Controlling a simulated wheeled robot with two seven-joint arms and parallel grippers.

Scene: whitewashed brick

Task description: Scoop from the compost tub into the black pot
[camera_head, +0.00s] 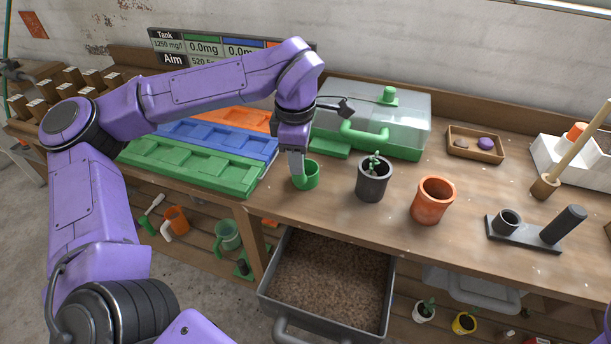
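The compost tub (381,328) is a grey open bin of brown compost (335,275), pulled out below the bench front. The black pot (374,188) stands upright on the bench with a small green seedling in it. A green cup (312,181) stands left of the pot. My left gripper (297,175) points down at the green cup, its grey fingers at the cup's left rim. I cannot tell whether they are closed on it. The gripper is above and behind the tub, left of the black pot. My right gripper is not in view.
An orange pot (432,203) stands right of the black pot. A clear-lidded green box (400,125) stands behind. Green, blue and orange trays (190,168) lie left. A dark stand (522,236) is at the right. Some bare bench lies in front of the pots.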

